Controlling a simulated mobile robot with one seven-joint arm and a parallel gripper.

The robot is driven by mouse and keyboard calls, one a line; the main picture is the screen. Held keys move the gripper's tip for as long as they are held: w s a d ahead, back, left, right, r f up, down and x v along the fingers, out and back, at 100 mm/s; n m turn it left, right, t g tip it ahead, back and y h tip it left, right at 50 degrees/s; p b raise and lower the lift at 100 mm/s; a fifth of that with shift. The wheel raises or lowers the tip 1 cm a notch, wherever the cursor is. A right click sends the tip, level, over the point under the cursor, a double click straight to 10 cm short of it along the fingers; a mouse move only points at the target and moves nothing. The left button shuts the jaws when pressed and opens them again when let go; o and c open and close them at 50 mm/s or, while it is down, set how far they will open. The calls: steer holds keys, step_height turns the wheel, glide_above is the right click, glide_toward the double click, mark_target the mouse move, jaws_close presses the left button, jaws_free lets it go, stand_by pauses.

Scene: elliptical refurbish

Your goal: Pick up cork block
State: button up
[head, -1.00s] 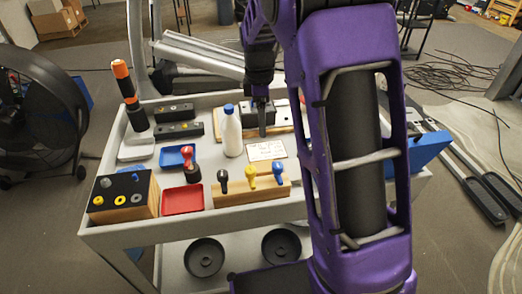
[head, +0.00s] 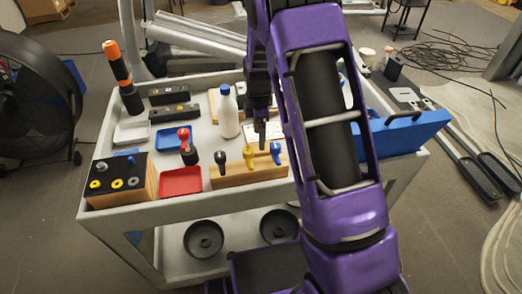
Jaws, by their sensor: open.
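No block is plainly recognisable as cork. A tan block (head: 226,179) with black, yellow and blue knobbed pegs lies at the cart's front edge, and a black-topped block with tan sides (head: 151,177) stands at the front left corner; I cannot tell whether either is cork. My gripper (head: 262,136) points down over the cart, just behind the tan block's blue peg and in front of the white card (head: 278,130). It looks empty, with its jaws open; the gap is hard to see. My purple arm hides the cart's right part.
A white bottle (head: 228,115) stands left of my gripper. A blue case (head: 408,135) is at the right. The grey cart (head: 200,209) has a raised rim.

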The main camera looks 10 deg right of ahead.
steer(key=f, duration=0.5)
steer(key=shift+s+d+f, duration=0.15)
steer(key=shift+d, duration=0.1)
steer(key=c, duration=1.2)
